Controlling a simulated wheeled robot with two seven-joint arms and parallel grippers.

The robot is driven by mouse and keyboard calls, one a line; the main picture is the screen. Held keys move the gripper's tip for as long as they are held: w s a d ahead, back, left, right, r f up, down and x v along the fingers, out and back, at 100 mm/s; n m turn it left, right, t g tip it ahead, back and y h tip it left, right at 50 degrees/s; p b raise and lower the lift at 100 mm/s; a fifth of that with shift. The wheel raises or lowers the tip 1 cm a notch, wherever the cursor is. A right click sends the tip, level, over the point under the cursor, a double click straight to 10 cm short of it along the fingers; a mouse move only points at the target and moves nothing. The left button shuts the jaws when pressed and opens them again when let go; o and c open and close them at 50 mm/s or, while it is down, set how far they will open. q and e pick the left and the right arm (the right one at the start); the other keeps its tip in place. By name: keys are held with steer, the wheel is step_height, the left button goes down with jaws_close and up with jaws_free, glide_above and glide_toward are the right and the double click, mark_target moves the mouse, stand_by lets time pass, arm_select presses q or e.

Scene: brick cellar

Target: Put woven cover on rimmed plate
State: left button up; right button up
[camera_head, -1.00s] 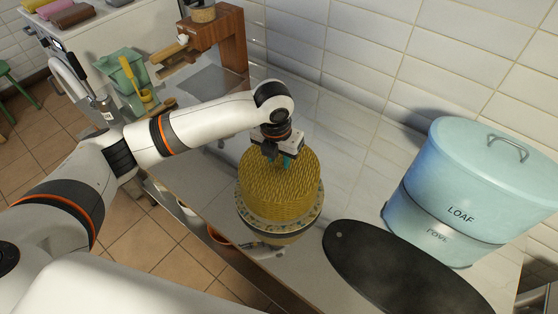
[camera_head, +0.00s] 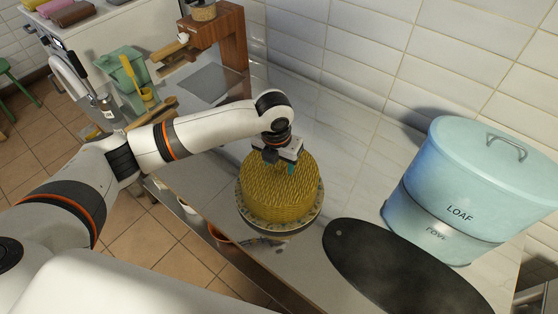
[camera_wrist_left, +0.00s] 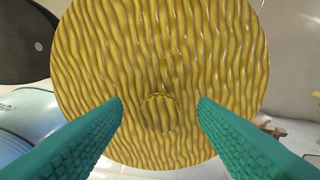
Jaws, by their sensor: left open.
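The yellow woven cover (camera_head: 279,192) sits upright on the rimmed plate (camera_head: 243,215), whose patterned rim shows around its base in the head view. In the left wrist view the cover (camera_wrist_left: 160,50) fills the middle, with its round knob (camera_wrist_left: 159,113) near the centre. My left gripper (camera_head: 279,165) is above the cover's top. Its two teal fingers are open on either side of the knob in the wrist view (camera_wrist_left: 160,108), with clear gaps. My right gripper is not in view.
A dark oval board (camera_head: 395,270) lies to the right of the plate. A pale blue loaf tin (camera_head: 455,185) stands at the back right against the tiled wall. A wooden stand (camera_head: 222,40) is at the back left. The counter between cover and wall is clear.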

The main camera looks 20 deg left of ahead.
arm_select(q)
step_height(320, 180, up, 12)
steer(key=s+b, duration=0.1)
steer(key=shift+s+b, duration=0.2)
steer(key=shift+b, duration=0.2)
